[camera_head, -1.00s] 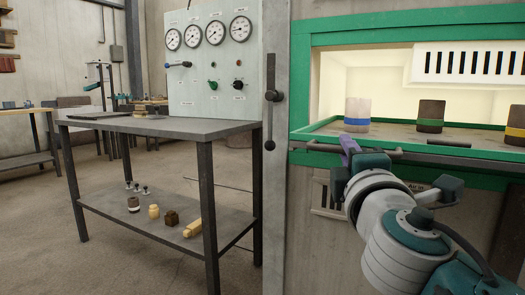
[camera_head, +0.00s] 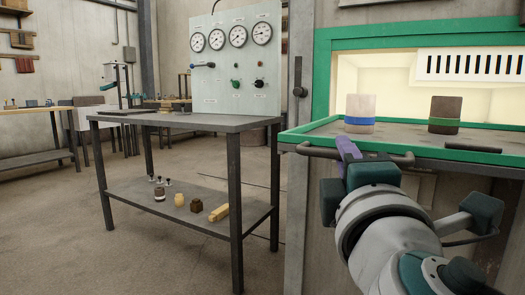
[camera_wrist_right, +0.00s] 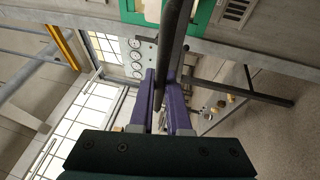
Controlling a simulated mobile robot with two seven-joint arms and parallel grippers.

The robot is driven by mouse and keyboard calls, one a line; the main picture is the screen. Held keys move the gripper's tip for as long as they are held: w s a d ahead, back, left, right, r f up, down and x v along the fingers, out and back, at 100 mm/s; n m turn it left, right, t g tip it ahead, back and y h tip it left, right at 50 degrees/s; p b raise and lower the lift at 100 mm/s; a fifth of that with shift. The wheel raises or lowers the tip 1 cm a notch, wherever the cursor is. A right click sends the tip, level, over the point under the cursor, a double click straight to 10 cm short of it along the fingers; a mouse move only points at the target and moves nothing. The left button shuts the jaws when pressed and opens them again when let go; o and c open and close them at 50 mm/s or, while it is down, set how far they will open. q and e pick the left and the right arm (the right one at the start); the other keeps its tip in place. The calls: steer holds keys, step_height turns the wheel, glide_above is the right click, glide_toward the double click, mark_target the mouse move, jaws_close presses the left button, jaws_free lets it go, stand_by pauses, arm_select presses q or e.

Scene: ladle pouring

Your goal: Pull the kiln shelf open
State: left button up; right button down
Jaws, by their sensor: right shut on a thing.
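The kiln shelf (camera_head: 400,141) is a grey slab with a green rim, sticking out of the lit kiln opening. A dark bar handle (camera_head: 385,156) runs along its front edge. My right gripper (camera_head: 345,147), with purple fingers, is shut on the handle near its left part. In the right wrist view the bar (camera_wrist_right: 172,50) passes between the purple fingers (camera_wrist_right: 165,92). My left gripper is not in view.
A metal table (camera_head: 185,121) stands left of the kiln, with several small items on its lower shelf. A gauge panel (camera_head: 236,62) is behind it. The floor (camera_head: 60,220) at the left is clear.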

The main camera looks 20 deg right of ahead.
steer(key=shift+s+a, duration=0.25)
steer(key=shift+a, duration=0.05)
steer(key=c, duration=0.9)
jaws_free()
steer(key=b+v, duration=0.1)
steer(key=v, duration=0.9)
